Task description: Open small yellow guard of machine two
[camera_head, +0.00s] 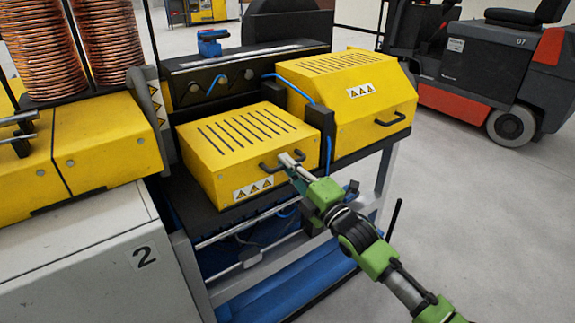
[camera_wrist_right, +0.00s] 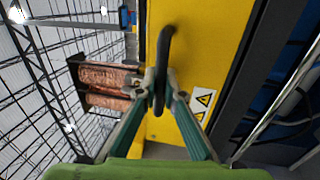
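The small yellow guard (camera_head: 245,150) is a slotted yellow box cover with a black handle (camera_head: 268,165) on its front face. It sits down, closed, on machine two. My right gripper (camera_head: 291,160) is at the right part of that handle. In the right wrist view the handle (camera_wrist_right: 165,48) runs between the two fingertips (camera_wrist_right: 160,86), which close in on it from both sides. Part of the handle is hidden by the fingers in the head view. My left gripper is not in view.
A larger yellow guard (camera_head: 350,85) with its own handle stands behind to the right. Copper coils (camera_head: 108,45) and a grey cabinet marked 2 (camera_head: 95,260) are at left. A forklift (camera_head: 490,65) stands at the back right. The floor (camera_head: 465,220) at right is clear.

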